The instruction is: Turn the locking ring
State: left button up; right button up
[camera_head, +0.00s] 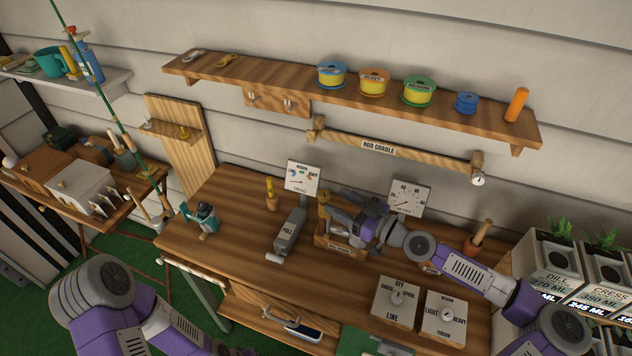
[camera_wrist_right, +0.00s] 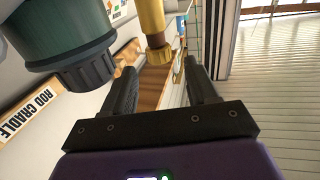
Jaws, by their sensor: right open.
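My right gripper (camera_head: 343,210) is over the bench, beside a wooden stand (camera_head: 338,246) with brown and grey parts it partly hides. In the right wrist view the two dark fingers are apart, so the gripper (camera_wrist_right: 160,73) is open. A yellow rod with a ribbed brass-coloured collar (camera_wrist_right: 158,54) shows just beyond and between the fingertips; I see no contact. A dark green cylinder with a dark ribbed ring (camera_wrist_right: 86,74) is at upper left, outside the left finger. I cannot tell which of these is the locking ring. My left arm is at lower left; its gripper is out of view.
The bench (camera_head: 225,245) also holds a teal reel (camera_head: 203,218), a PULL scale (camera_head: 288,235), dial panels (camera_head: 408,199) and two switch boxes (camera_head: 395,300). A rod cradle (camera_head: 400,152) and spool shelf (camera_head: 300,92) are on the wall behind.

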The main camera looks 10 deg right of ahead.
aim_at(324, 195)
jog(key=x, duration=0.7)
jog(key=shift+w+a+p, duration=0.15)
jog(key=shift+p, duration=0.3)
jog(key=shift+f, duration=0.1)
jog(key=c, duration=1)
